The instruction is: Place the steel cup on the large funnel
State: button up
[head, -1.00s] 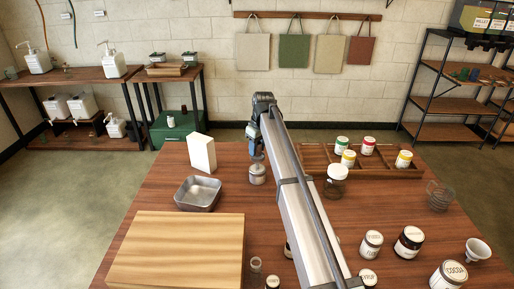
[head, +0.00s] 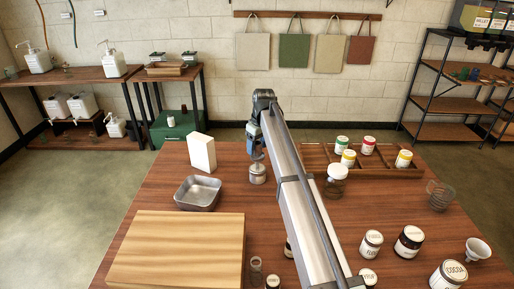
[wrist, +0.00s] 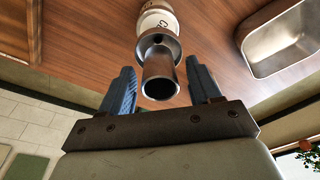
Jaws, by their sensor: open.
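The steel cup (wrist: 160,82) appears in the wrist view as a bright metal cylinder, its open round end facing the camera. It lies between the two blue fingers of my gripper (wrist: 160,66), with gaps on both sides. My gripper is open and also shows in the head view (head: 257,153), pointing down just above a grey metal piece with a pale label (head: 257,174). A labelled pale jar (wrist: 157,16) is beyond the cup in the wrist view. A white funnel (head: 477,250) stands at the table's right; I cannot tell whether it is the large one.
A steel pan (head: 198,193) and a white box (head: 201,152) stand left of my gripper. A wooden board (head: 180,250) fills the front left. A divided wooden tray (head: 315,158), a clear vessel (head: 440,196) and labelled jars such as the cocoa jar (head: 449,275) are on the right.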

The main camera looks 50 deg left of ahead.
notch_tip(320, 180, up, 11)
jog(key=d, duration=0.1)
jog(key=shift+d, duration=0.3)
